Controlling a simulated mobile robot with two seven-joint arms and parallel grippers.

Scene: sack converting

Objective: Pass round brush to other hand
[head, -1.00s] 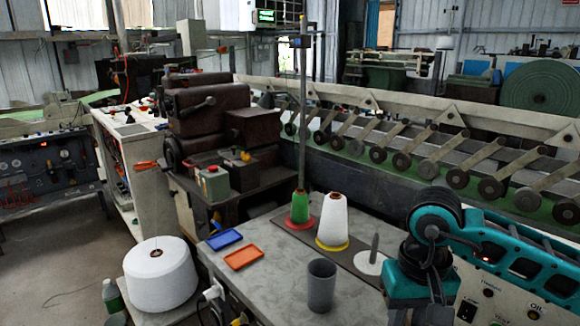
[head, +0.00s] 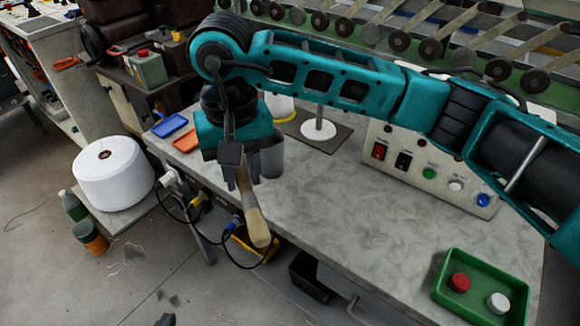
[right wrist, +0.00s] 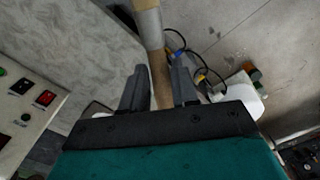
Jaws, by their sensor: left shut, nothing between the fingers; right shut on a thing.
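The round brush (head: 253,215) is held by my right gripper (head: 241,183) in the head view. Its pale, wood-coloured length slants down from the fingers, past the front left edge of the table. In the right wrist view the right gripper (right wrist: 160,88) has the brush (right wrist: 149,30) between its two dark fingers, and the brush extends away from the camera. The part inside the gripper is hidden, and I cannot make out bristles. My left gripper is in neither current view.
A grey cup (head: 271,160) stands just behind the right gripper. A blue tray (head: 170,125) and an orange tray (head: 187,141) lie to its left. A green tray (head: 455,290) with red and white knobs is at the front right. The table's middle (head: 340,205) is clear.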

